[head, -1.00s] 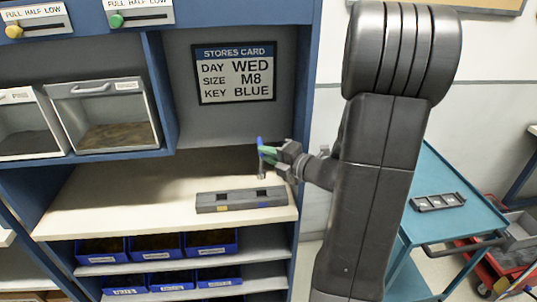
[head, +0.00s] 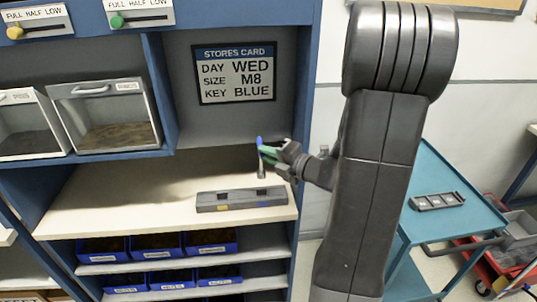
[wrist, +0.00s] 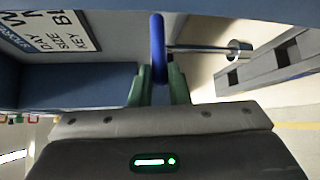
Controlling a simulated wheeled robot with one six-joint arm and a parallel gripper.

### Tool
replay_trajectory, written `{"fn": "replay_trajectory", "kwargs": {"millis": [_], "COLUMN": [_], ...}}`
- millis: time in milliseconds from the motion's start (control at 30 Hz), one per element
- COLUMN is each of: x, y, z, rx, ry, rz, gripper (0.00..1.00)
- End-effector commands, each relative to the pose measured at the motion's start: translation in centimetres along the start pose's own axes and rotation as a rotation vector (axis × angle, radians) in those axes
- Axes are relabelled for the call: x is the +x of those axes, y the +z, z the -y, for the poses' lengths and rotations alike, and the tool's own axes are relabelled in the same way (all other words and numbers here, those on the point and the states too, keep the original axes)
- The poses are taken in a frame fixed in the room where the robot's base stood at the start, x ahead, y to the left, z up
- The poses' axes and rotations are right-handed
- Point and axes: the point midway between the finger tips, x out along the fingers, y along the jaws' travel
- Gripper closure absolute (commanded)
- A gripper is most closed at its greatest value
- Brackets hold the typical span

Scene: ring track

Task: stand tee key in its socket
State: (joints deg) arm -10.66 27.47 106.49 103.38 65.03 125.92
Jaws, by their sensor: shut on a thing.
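The tee key has a blue handle (head: 259,141) and a metal shaft that hangs down, roughly upright. My gripper (head: 268,153) has green fingertips and is shut on the key near its handle. In the wrist view the blue handle (wrist: 158,50) sits between my fingertips (wrist: 160,88), and the shaft (wrist: 205,51) points right to a wider metal end. The grey socket block (head: 242,199) lies on the bench with two dark square holes, one by a yellow mark and one by a blue mark. The key's lower end appears above or behind the blue-marked hole, apart from the block.
The cream bench top (head: 110,200) is clear to the left of the block. A stores card (head: 235,73) on the back panel reads WED, M8, BLUE. Blue bins (head: 155,247) fill the shelf below. A blue cabinet side panel (head: 303,110) stands close to my gripper. A teal cart (head: 455,190) stands right.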

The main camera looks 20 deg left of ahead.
Motion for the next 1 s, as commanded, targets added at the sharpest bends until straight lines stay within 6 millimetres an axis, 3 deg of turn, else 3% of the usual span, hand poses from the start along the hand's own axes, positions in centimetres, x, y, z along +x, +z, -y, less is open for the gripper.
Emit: {"fn": "replay_trajectory", "kwargs": {"millis": [533, 1000], "x": [0.0, 0.2], "y": [0.0, -0.2], "z": [0.0, 1.2], "rx": [0.000, 0.000], "ry": [0.001, 0.000], "rz": [0.000, 0.000], "gripper": [1.00, 1.00]}}
